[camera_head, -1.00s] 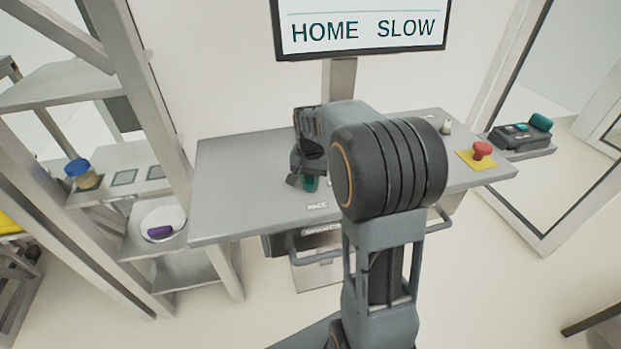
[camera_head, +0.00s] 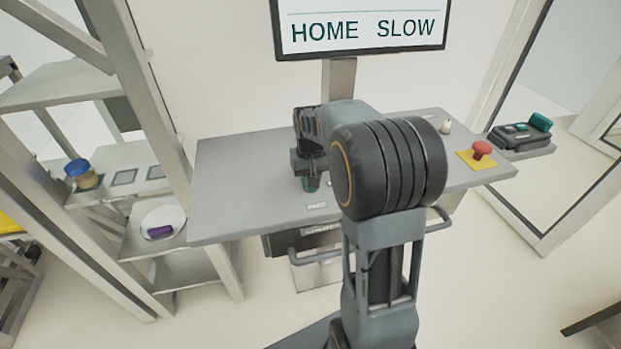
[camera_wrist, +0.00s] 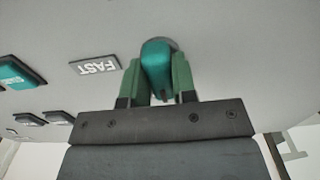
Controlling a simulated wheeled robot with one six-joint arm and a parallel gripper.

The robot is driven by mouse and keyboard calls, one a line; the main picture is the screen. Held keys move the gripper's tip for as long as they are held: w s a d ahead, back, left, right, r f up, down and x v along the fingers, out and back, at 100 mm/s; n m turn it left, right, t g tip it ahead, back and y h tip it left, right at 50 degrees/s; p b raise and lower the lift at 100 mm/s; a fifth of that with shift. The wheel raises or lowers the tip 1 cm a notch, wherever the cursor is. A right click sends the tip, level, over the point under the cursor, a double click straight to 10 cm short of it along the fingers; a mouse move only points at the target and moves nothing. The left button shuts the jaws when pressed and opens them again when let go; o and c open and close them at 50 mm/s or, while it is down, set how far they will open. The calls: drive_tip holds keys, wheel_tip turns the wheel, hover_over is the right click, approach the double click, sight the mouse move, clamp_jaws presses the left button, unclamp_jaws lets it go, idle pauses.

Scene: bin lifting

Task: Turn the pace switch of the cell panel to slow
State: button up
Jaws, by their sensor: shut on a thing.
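The pace switch (camera_wrist: 156,62) is a teal knob on the grey cell panel (camera_head: 235,190). In the wrist view my gripper (camera_wrist: 160,75) has its green fingers shut on the knob, one on each side. A label reading FAST (camera_wrist: 95,65) lies beside the switch. In the head view my gripper (camera_head: 310,184) is small over the panel, just behind the PACE label (camera_head: 317,205), and it mostly hides the knob. The screen (camera_head: 360,28) above the panel reads HOME and SLOW.
A red mushroom button (camera_head: 481,150) on a yellow plate and a small pale knob (camera_head: 446,127) are at the panel's right. A shelf at left holds a blue-lidded jar (camera_head: 82,174) and a bowl (camera_head: 163,222).

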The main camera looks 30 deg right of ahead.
idle(0.3)
drive_tip(key=o, duration=0.9)
drive_tip(key=shift+r, duration=0.1)
wheel_tip(320, 180, up, 14)
drive_tip(key=shift+f, duration=0.15)
idle(0.4)
